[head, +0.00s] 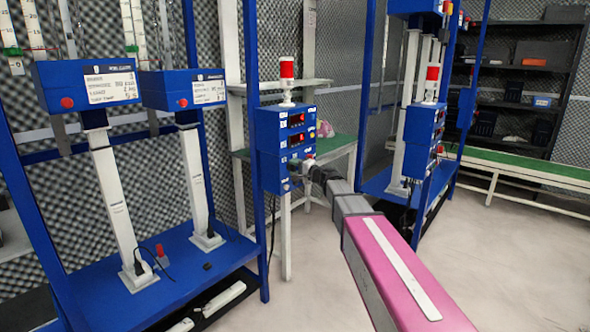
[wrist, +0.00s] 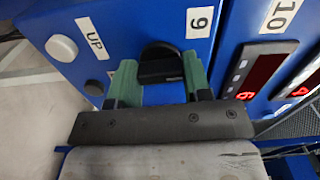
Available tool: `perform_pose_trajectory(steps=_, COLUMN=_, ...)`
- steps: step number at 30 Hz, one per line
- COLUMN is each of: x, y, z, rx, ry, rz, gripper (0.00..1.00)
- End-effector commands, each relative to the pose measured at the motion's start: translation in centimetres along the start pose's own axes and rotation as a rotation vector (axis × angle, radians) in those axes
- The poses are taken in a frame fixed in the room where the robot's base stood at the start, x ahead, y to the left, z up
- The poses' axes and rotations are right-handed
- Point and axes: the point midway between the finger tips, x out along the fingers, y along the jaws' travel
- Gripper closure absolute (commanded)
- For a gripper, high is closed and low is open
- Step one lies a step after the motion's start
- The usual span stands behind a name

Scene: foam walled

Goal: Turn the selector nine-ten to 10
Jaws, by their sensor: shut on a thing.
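The selector nine-ten is a black knob (wrist: 161,64) on the blue face of a control box (head: 268,160). My gripper (wrist: 158,76) has one green finger on each side of the knob and is shut on it. The knob's pointer direction cannot be made out. In the head view my gripper (head: 311,167) reaches the right side of the box, and the knob is hidden there.
A lit red display (wrist: 262,75) is at right. The box carries a red lamp (head: 287,68). Blue weighing rigs (head: 100,85) stand at left.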

Motion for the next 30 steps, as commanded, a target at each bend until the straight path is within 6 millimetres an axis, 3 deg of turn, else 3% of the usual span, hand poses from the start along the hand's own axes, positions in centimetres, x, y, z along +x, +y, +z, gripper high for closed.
perform_pose_trajectory(steps=15, x=-0.05, y=0.06, z=0.0, rx=0.437, ry=0.0, rz=0.001, gripper=0.79)
perform_pose_trajectory(steps=30, x=-0.07, y=0.08, z=0.01, rx=0.605, ry=0.0, rz=0.002, gripper=0.79)
